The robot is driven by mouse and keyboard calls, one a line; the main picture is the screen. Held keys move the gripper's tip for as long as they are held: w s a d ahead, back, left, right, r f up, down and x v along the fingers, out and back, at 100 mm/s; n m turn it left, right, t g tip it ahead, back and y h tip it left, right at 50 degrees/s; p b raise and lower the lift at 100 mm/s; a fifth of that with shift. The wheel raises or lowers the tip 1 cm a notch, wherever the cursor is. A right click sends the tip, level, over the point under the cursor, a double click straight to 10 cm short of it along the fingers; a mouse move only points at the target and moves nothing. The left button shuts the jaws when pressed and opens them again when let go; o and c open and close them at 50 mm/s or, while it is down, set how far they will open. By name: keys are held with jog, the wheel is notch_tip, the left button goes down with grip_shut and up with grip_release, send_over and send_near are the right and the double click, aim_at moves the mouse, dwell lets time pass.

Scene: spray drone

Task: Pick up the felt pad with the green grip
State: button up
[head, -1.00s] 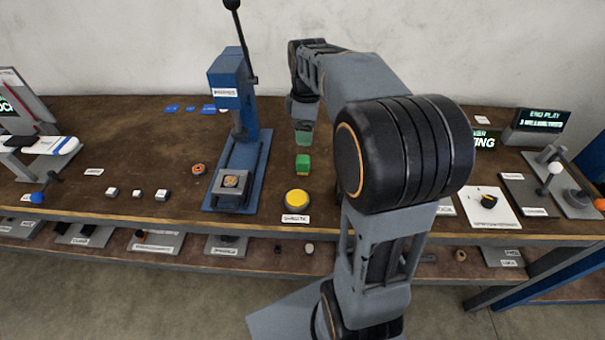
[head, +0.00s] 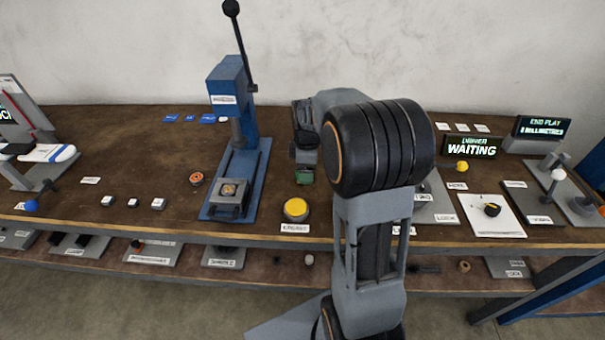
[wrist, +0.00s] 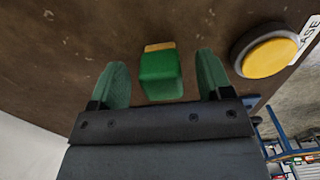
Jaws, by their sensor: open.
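The felt pad (wrist: 159,47) shows in the wrist view as a thin tan edge under its green grip (wrist: 160,76), a block standing on the brown bench. My gripper (wrist: 162,82) is open, with one green fingertip on each side of the grip and a gap to both. The fingers do not touch the block in this view. In the head view my gripper (head: 305,174) is low over the bench beside my arm, and its fingers cover most of the pad and grip there.
A yellow round button (head: 296,208) sits close in front of the gripper; it also shows in the wrist view (wrist: 268,57). A blue press (head: 240,150) with a tall lever stands to the left. An orange-red disc (head: 196,179) and several small white blocks lie farther left.

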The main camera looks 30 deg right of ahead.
jog(key=shift+f, duration=1.2)
jog(key=c, duration=1.1)
jog(key=shift+r, duration=0.1)
jog(key=shift+r, duration=0.6)
jog(key=s+a+r, duration=0.3)
jog(key=r, duration=0.1)
jog(key=s+a+r, duration=0.6)
jog(key=a+r, duration=0.1)
jog(key=shift+s+a+r, duration=0.1)
jog(key=shift+s+r, duration=0.25)
